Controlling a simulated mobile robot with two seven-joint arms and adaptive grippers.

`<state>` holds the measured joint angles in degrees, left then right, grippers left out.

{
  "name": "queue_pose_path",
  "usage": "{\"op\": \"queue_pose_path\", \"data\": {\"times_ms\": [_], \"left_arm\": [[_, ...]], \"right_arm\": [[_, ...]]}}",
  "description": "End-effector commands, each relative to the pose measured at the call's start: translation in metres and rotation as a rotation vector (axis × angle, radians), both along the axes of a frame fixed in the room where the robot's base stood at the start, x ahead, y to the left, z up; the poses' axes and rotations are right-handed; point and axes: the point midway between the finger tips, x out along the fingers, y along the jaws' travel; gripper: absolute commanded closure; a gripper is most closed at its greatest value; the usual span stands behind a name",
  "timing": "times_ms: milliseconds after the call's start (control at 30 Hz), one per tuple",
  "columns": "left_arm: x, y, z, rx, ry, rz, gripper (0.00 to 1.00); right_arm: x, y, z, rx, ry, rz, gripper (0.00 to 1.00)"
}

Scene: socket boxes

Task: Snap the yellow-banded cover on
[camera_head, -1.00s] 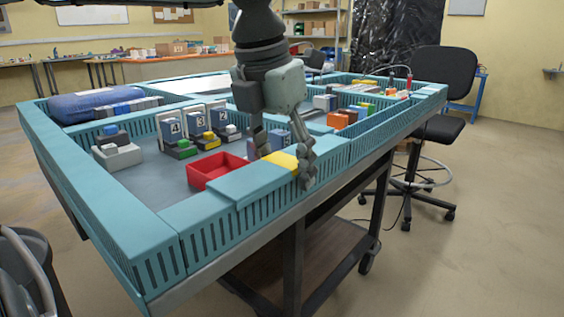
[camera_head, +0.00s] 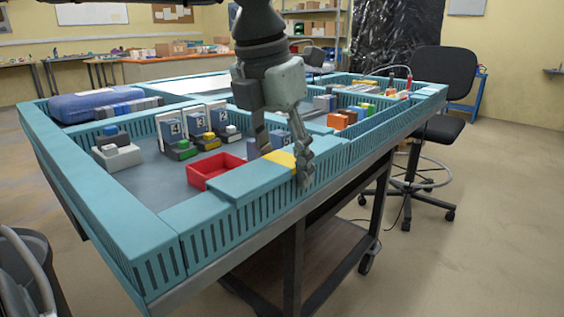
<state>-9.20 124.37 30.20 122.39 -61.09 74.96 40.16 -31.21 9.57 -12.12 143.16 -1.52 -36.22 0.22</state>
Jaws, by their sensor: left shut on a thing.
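The teal cover with a yellow band (camera_head: 283,158) lies along the top of the near slotted teal duct (camera_head: 262,211), beside the red tray. Its plain teal part (camera_head: 245,180) runs to the lower left of the band. My left gripper (camera_head: 284,165) comes down from above and is shut on the cover at its yellow band, with one finger on the inner side and one on the outer side. The fingers hide part of the band and the cover's far end. Whether the cover is fully seated cannot be told. My right gripper is not in view.
An open red tray (camera_head: 213,170) lies just inside the duct. Numbered boxes (camera_head: 170,130) with coloured blocks stand behind it. A blue case (camera_head: 95,103) lies at the back left. A black chair (camera_head: 440,90) stands right of the table. The grey floor of the bay is partly clear.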

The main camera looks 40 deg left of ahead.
Motion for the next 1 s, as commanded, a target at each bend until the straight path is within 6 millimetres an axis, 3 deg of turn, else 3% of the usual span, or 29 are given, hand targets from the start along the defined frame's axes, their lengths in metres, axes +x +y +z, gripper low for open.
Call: {"op": "queue_pose_path", "data": {"times_ms": [333,1000], "left_arm": [[0.000,0.000,0.005,0.000,-0.001,0.000,1.00],[0.000,0.000,0.051,0.000,0.000,0.001,1.00]], "right_arm": [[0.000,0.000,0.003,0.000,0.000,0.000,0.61],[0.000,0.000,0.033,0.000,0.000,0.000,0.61]]}}
